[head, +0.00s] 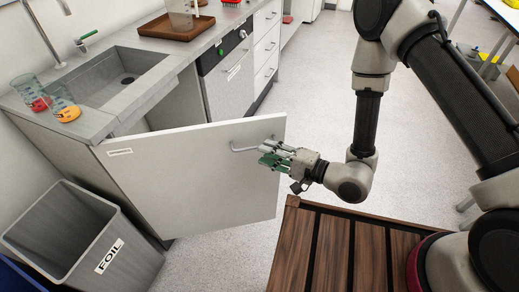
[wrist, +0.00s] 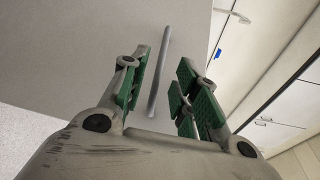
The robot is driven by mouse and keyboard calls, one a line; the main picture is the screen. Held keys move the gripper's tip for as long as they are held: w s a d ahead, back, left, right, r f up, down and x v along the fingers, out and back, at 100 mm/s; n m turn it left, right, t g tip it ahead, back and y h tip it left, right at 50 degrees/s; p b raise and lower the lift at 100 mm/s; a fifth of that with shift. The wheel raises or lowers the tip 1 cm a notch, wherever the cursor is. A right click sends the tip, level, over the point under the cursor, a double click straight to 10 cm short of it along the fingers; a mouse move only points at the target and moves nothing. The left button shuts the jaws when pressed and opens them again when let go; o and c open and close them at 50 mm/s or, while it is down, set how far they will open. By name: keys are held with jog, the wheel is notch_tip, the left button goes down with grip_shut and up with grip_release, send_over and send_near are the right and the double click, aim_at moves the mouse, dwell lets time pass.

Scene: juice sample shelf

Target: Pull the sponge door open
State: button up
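The white cabinet door (head: 190,180) under the sink stands swung out, hinged at its left side. A small label (head: 120,152) on its upper left corner is too small to read. Its grey bar handle (head: 243,149) is near the upper right edge. My gripper (head: 268,156) is at the right part of the handle. In the wrist view the handle (wrist: 160,70) runs between the green-padded fingers of my gripper (wrist: 160,80), with gaps on both sides; the fingers are open around it. The door face (wrist: 80,50) fills the left of that view.
A grey bin (head: 95,245) marked FOIL stands at the left before the door. The sink counter (head: 95,118) holds two glasses with sponges, red (head: 40,104) and orange (head: 68,114). A drawer unit (head: 266,50) stands behind.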

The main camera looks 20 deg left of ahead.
jog(key=v, duration=0.7)
jog(key=shift+d, duration=0.3)
jog(key=shift+s+r, duration=0.1)
jog(key=shift+s, duration=0.05)
jog(key=shift+c, duration=0.4)
